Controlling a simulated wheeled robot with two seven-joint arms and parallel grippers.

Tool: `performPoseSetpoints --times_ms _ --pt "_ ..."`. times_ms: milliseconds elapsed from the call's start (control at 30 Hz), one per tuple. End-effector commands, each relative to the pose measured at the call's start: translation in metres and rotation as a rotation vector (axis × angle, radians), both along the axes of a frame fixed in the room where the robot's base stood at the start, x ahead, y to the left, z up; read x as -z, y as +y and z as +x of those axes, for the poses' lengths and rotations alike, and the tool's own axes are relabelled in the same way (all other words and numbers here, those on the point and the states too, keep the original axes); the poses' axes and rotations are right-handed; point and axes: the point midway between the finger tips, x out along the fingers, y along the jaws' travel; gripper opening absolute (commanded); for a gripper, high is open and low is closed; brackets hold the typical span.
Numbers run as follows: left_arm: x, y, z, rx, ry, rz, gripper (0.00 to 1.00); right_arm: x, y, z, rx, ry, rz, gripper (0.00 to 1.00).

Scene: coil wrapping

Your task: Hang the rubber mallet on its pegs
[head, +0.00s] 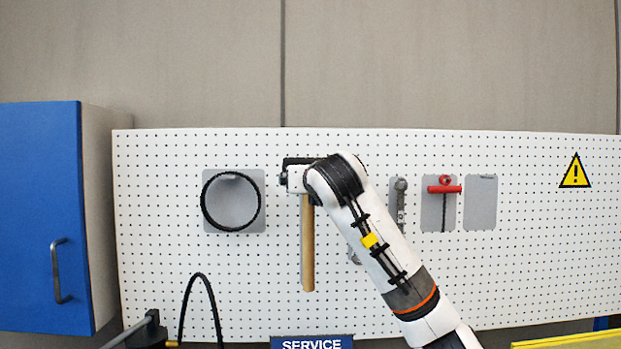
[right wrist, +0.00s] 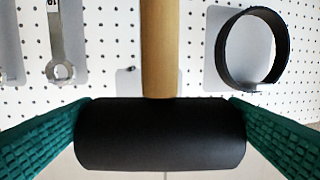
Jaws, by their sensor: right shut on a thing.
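The rubber mallet has a black head (right wrist: 160,135) and a pale wooden handle. In the head view its handle (head: 308,255) hangs straight down in front of the white pegboard, with its upper end behind my right arm. My right gripper (head: 296,178) is shut on the mallet's head; the right wrist view shows green pads pressed against both ends of it. A grey backing plate (right wrist: 195,72) with a small dark peg (right wrist: 131,69) shows behind the handle in that view. Whether the head touches any peg is hidden. My left gripper is not in view.
A black ring (head: 204,203) hangs on a grey plate left of the mallet. A wrench (head: 400,195), a red-handled tool (head: 444,189) and an empty grey plate (head: 481,203) are to the right. A blue cabinet (head: 45,215) stands at the far left.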

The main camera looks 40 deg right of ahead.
Motion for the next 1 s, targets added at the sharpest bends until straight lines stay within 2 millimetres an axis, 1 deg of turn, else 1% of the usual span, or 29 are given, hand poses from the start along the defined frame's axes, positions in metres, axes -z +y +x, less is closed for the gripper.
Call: performPoseSetpoints --times_ms 67,1000 --pt "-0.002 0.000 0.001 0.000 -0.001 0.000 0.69 -0.003 -0.003 0.002 0.000 -0.006 -0.002 0.47" --pt "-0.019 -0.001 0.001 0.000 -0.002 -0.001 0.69 0.000 -0.030 0.035 0.000 -0.005 -0.002 0.47"
